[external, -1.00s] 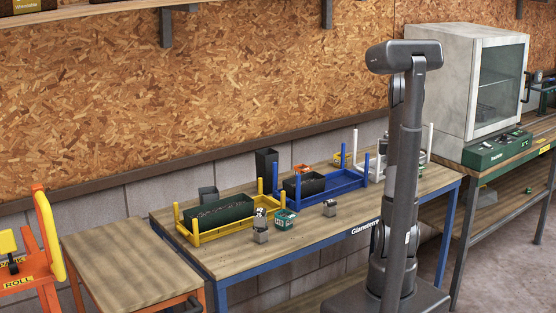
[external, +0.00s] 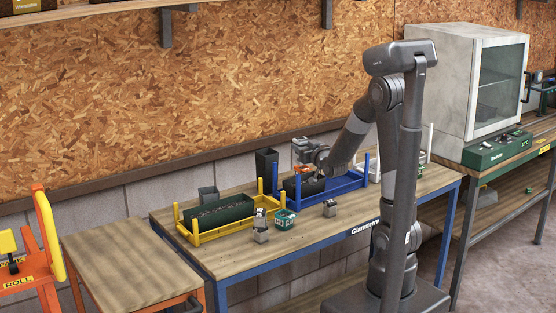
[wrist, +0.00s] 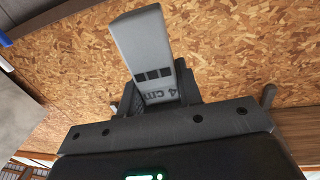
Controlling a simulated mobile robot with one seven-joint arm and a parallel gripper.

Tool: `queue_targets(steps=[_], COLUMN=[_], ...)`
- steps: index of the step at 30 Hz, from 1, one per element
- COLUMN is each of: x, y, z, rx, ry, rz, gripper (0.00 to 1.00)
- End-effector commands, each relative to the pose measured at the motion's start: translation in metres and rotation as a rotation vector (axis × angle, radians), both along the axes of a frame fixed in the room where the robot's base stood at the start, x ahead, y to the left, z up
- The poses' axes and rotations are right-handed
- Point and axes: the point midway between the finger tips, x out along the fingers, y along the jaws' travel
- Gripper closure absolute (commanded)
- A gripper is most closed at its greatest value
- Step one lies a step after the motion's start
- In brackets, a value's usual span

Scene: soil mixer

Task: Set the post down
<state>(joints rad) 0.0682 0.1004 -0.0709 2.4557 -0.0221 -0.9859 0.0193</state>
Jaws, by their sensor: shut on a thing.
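The post (wrist: 148,45) is a grey block with dark square marks and "4 cm" lettering on its face. In the wrist view it is held between the dark fingers of my gripper (wrist: 160,90) and sticks out past them. The post is too small there to tell apart from the gripper. Its lower end and any contact below it cannot be made out.
A yellow frame tray (external: 215,235) with a dark planter (external: 222,211) stands at left. A tall dark bin (external: 266,163) is behind. A teal basket (external: 285,219) and small grey blocks (external: 260,232), (external: 330,208) sit near the front. The bench's front left is clear.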

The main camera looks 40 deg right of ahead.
Motion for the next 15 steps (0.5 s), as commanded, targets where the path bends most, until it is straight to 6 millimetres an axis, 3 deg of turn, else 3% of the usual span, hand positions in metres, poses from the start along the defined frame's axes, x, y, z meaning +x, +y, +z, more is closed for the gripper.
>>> queue_targets(steps=[1, 6, 10, 15], x=[0.002, 0.002, 0.002, 0.002], y=[0.020, 0.057, 0.070, 0.071], z=[0.000, 0.000, 0.000, 0.000], rx=[0.001, 0.000, 0.000, 0.000], ry=[0.000, 0.000, 0.000, 0.000], rz=[0.034, 0.098, 0.119, 0.121], gripper=[0.91, 0.91, 0.91, 0.91])
